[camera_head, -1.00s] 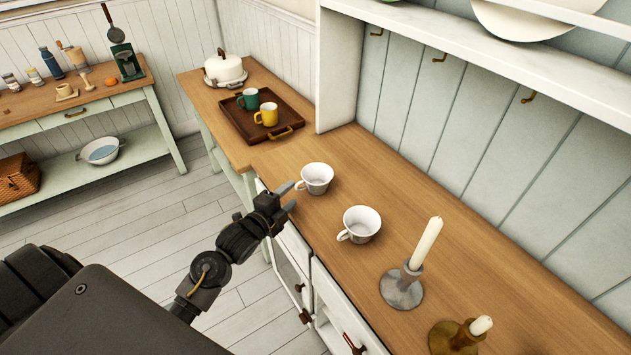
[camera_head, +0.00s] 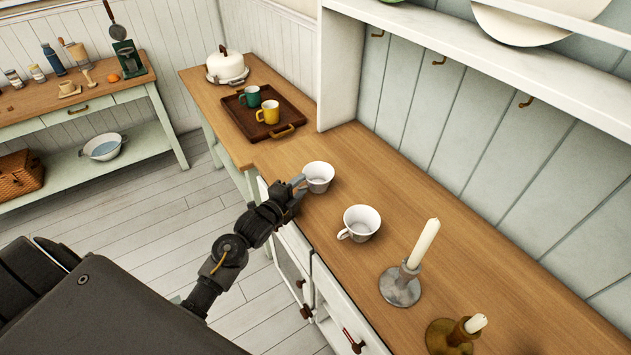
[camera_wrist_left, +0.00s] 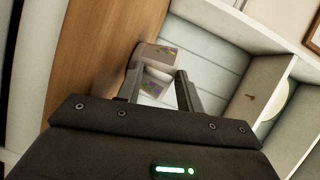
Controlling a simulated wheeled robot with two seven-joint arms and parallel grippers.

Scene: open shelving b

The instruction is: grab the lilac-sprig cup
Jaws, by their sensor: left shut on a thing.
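The lilac-sprig cup (camera_head: 319,175) is white and stands upright on the wooden counter, the farther of two white cups. In the left wrist view this cup (camera_wrist_left: 160,52) shows purple and green marks on its side. My left gripper (camera_head: 297,187) reaches it from the counter's front edge, at the cup's left side. In the left wrist view my left gripper (camera_wrist_left: 158,76) has the cup at its fingertips and is shut on it; the exact contact is partly hidden. A second white cup (camera_head: 361,222) stands nearer, its pattern not visible. My right gripper is not in view.
A grey candlestick (camera_head: 400,288) with a candle and a brass one (camera_head: 452,338) stand nearer on the counter (camera_head: 440,235). A brown tray (camera_head: 240,122) with green and yellow mugs lies farther back. A white upright panel (camera_head: 338,70) and an overhead shelf (camera_head: 450,38) bound the counter.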

